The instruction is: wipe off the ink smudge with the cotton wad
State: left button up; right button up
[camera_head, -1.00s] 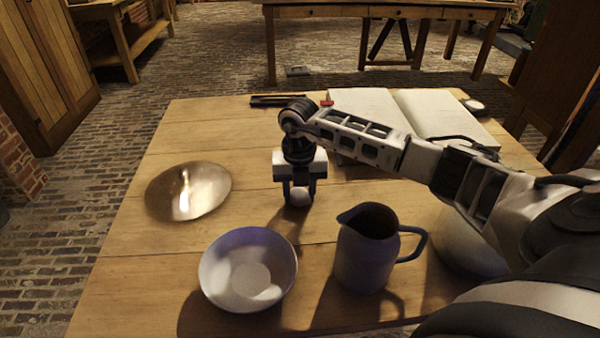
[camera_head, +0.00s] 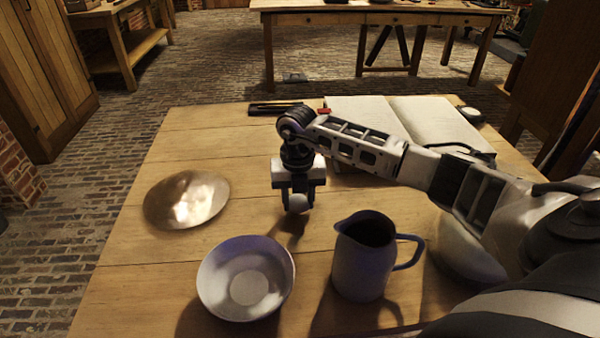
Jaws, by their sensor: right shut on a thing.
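My right gripper (camera_head: 298,205) points down over the middle of the wooden table. No ink smudge can be made out; the gripper and my arm hide part of the table. My left gripper is not in view.
A shiny metal dish (camera_head: 187,200) lies left of the gripper. A white bowl (camera_head: 246,278) and a grey jug (camera_head: 364,256) stand in front. An open book (camera_head: 440,120) lies behind my right arm.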

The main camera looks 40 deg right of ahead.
jog(key=shift+w+r+p, duration=0.15)
jog(key=shift+r+p, duration=2.2)
jog(key=shift+r, duration=1.2)
